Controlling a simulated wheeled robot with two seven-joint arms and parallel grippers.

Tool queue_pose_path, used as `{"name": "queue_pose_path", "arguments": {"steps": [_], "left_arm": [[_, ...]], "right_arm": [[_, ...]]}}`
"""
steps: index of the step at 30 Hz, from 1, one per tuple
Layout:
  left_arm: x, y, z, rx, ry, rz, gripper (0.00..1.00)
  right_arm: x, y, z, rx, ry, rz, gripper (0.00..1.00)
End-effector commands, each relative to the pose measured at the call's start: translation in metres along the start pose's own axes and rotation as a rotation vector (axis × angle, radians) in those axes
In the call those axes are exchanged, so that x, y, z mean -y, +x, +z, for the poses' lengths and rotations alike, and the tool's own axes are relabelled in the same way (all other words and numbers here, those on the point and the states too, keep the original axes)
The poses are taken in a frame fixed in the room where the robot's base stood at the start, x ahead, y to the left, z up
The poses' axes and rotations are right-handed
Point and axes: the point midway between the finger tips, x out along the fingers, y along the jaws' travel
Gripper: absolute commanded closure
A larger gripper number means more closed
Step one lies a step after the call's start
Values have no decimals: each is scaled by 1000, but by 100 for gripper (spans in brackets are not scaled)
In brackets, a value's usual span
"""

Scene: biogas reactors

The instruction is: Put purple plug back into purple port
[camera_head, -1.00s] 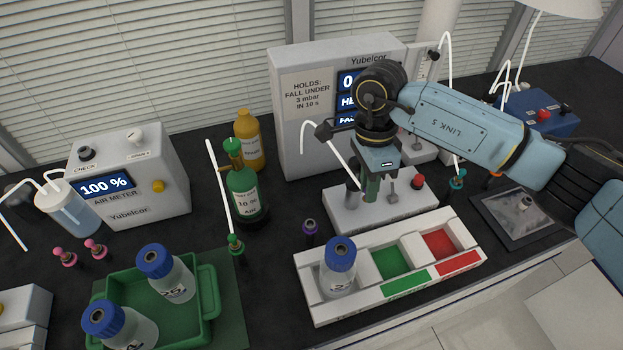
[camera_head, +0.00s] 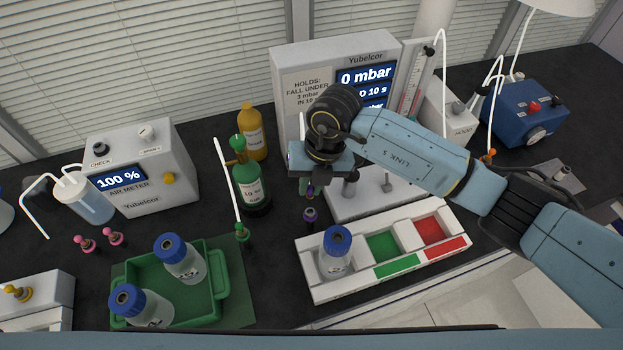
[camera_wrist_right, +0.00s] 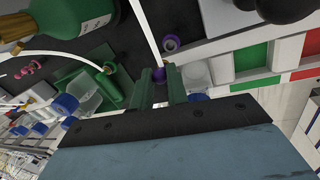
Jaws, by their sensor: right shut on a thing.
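My right gripper (camera_head: 308,186) points down above the bench. It is shut on the purple plug (camera_head: 311,194), which shows as a small purple piece below the jaws. In the right wrist view the plug (camera_wrist_right: 158,75) sits between the green fingertips (camera_wrist_right: 160,84), with a white tube running up from near it. The purple port (camera_head: 310,214) is a dark upright fitting with a purple ring on the bench, just below the plug in the head view. In the right wrist view the port (camera_wrist_right: 171,43) appears apart from the plug. My left gripper is out of view.
The white rack (camera_head: 312,285) with a blue-capped bottle (camera_head: 335,252) stands close to the port. The green gas bottle (camera_head: 249,187) and a green fitting (camera_head: 242,232) are to the left. Behind stands the Yubelcor unit (camera_head: 365,62); the green tray (camera_head: 219,286) is front left.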

Motion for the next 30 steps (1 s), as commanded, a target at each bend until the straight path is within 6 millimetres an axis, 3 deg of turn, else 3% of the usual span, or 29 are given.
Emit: {"name": "queue_pose_path", "arguments": {"steps": [18, 30], "left_arm": [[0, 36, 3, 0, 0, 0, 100], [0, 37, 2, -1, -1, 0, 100]], "right_arm": [[9, 48, 0, -1, 2, -1, 100], [10, 49, 0, 0, 2, -1, 100]]}}
